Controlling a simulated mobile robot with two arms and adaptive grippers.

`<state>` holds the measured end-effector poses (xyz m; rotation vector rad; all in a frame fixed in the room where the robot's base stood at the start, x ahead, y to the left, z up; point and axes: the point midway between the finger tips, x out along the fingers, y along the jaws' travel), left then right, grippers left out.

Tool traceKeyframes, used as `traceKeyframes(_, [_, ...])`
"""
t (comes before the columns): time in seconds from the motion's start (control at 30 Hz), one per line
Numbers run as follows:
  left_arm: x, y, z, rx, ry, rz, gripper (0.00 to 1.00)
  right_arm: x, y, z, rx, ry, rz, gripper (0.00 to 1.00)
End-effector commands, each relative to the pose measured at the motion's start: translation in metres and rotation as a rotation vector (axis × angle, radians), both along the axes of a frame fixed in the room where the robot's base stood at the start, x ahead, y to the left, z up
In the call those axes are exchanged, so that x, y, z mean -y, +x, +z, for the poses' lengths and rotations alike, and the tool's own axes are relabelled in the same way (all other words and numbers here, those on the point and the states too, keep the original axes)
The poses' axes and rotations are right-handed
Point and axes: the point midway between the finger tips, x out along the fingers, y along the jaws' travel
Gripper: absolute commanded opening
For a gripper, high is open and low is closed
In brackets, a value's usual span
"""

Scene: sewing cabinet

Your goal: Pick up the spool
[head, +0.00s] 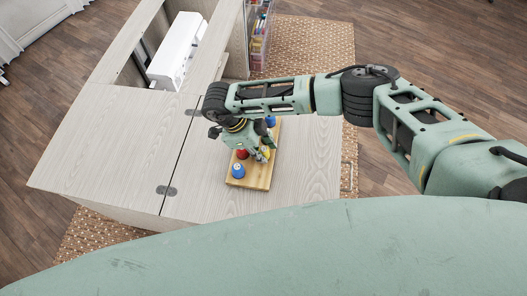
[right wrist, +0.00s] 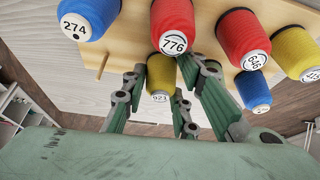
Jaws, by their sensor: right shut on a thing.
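A yellow spool (right wrist: 160,76) with a label on its end sits between the fingers of my right gripper (right wrist: 162,68) in the right wrist view. The gripper is shut on it. In the head view my right gripper (head: 262,154) is over the wooden board (head: 258,181), and a bit of yellow shows at its fingers. From these views I cannot tell whether the spool is clear of the board. My left gripper is not in view.
Other spools stand close by: blue 274 (right wrist: 88,16), red 776 (right wrist: 172,24), red 646 (right wrist: 243,36), another yellow (right wrist: 293,50) and another blue (right wrist: 252,90). The board lies on the pale cabinet top (head: 215,195). A white sewing machine (head: 178,48) sits in the cabinet's opening.

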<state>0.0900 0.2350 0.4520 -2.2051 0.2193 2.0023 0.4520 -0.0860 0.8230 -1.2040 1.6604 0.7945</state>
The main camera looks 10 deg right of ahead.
Motion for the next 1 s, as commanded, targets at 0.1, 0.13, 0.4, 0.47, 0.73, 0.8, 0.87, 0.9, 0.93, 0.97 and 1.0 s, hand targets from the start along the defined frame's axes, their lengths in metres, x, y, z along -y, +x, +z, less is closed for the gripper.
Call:
traceKeyframes(0.1, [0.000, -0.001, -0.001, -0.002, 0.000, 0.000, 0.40, -0.001, -0.009, -0.007, -0.021, 0.002, 0.005, 0.11])
traceKeyframes(0.13, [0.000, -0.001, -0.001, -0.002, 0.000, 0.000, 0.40, -0.001, -0.009, -0.007, -0.022, 0.002, 0.006, 0.11])
traceKeyframes(0.4, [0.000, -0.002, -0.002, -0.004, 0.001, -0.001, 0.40, -0.001, -0.009, -0.007, -0.021, 0.002, 0.008, 0.10])
traceKeyframes(0.47, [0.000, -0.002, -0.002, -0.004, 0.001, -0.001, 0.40, -0.001, -0.009, -0.006, -0.021, 0.003, 0.009, 0.10])
traceKeyframes(0.73, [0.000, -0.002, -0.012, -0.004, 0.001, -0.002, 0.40, -0.001, -0.006, 0.017, -0.014, 0.005, 0.007, 0.10])
traceKeyframes(0.8, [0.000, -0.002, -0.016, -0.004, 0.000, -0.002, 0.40, -0.001, -0.005, 0.028, -0.012, 0.003, 0.007, 0.10])
traceKeyframes(0.87, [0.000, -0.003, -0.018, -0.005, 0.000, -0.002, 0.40, 0.001, -0.009, 0.037, -0.014, 0.001, 0.006, 0.10])
traceKeyframes(0.9, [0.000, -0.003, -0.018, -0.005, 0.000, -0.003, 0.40, 0.002, -0.014, 0.040, -0.015, 0.003, 0.008, 0.10])
traceKeyframes(0.93, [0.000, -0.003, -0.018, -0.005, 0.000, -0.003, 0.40, 0.003, -0.017, 0.042, -0.015, 0.003, 0.007, 0.10])
traceKeyframes(0.97, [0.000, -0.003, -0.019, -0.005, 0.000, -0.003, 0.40, 0.005, -0.021, 0.044, -0.013, 0.002, 0.006, 0.10])
traceKeyframes(1.0, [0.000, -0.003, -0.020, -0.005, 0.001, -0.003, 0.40, 0.006, -0.026, 0.048, -0.013, 0.002, 0.008, 0.10])
